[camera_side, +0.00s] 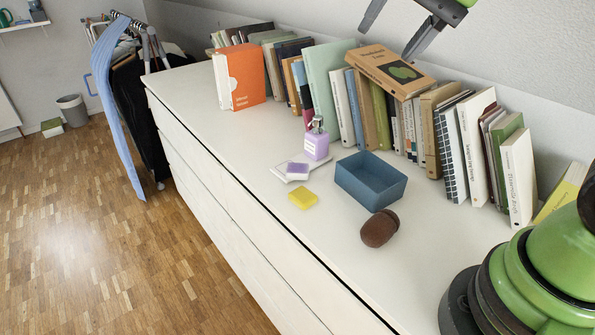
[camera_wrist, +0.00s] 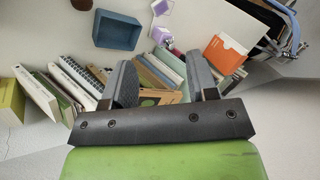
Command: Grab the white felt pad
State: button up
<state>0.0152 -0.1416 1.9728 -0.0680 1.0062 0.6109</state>
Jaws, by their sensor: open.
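The white felt pad (camera_side: 283,175) appears to be the thin, flat white piece lying on the white dresser top. A small purple block (camera_side: 298,169) rests on it and hides part of it. In the wrist view the purple block (camera_wrist: 160,8) shows at the top edge, with the pad cut off around it. My gripper (camera_side: 387,44) is open and empty, high above the books at the back, well away from the pad. Both fingers (camera_wrist: 160,64) show in the wrist view with only books behind them.
A lilac pump bottle (camera_side: 316,145) stands just behind the pad. A yellow block (camera_side: 302,199) lies in front, a blue open box (camera_side: 371,182) to the right, and a brown rounded object (camera_side: 380,228) beyond. Books (camera_side: 326,85) line the wall. The dresser's front-left top is clear.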

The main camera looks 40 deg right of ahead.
jog(key=w+f+m+g, duration=0.2)
jog(key=w+f+m, duration=0.35)
jog(key=w, duration=0.45)
jog(key=m+g, duration=0.2)
jog(key=m, duration=0.8)
send_over(298, 168)
notch_tip(298, 168, down, 21)
jog(key=shift+s+d+r, duration=0.1)
jog(key=shift+s+r, duration=0.05)
jog(key=shift+h, duration=0.3)
notch_tip(298, 168, down, 6)
jog(key=shift+r, duration=0.15)
jog(key=c, duration=0.6)
